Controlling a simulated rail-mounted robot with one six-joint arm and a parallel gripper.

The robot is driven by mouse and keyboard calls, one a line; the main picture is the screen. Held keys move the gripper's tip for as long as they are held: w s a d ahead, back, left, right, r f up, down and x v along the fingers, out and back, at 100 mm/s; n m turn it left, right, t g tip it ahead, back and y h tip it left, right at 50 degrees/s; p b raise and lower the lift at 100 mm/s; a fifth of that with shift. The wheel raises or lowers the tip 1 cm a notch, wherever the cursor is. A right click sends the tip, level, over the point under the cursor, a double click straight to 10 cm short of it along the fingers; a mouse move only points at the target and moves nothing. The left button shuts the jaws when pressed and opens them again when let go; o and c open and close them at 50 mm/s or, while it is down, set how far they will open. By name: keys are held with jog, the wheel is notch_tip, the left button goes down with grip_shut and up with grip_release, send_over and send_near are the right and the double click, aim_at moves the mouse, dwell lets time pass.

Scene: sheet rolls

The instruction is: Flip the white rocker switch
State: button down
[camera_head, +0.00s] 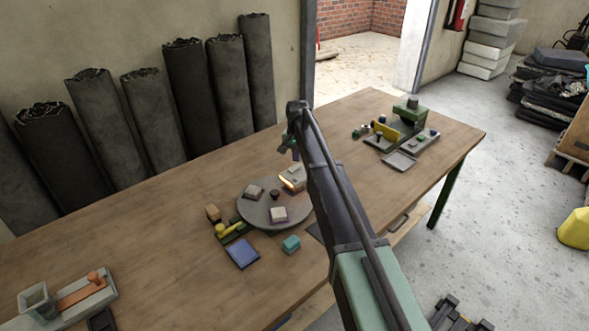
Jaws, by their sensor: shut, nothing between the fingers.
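A round grey disc (262,209) lies on the wooden table and bears several small fittings. A pale, whitish block (278,214) sits near its front edge; it may be the white rocker switch, but its rocker is too small to make out. Another pale box (294,175) with a glowing orange strip sits at the disc's back right, partly hidden by my arm. A greyish box (253,191) and a dark knob (275,195) are also on the disc. My gripper (293,152) appears small above the disc's back right side, shut and empty.
A blue pad (242,253), a teal block (291,243) and a yellow-green handle piece (229,230) lie around the disc. A green machine with trays (402,135) stands at the far right. Dark rolls (190,95) lean on the wall behind.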

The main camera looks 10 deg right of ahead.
aim_at(297, 166)
jog(key=shift+f+b, duration=1.25)
dwell(0.9)
notch_tip(297, 166, up, 7)
jog(key=p, duration=0.7)
jog(key=shift+r, duration=0.1)
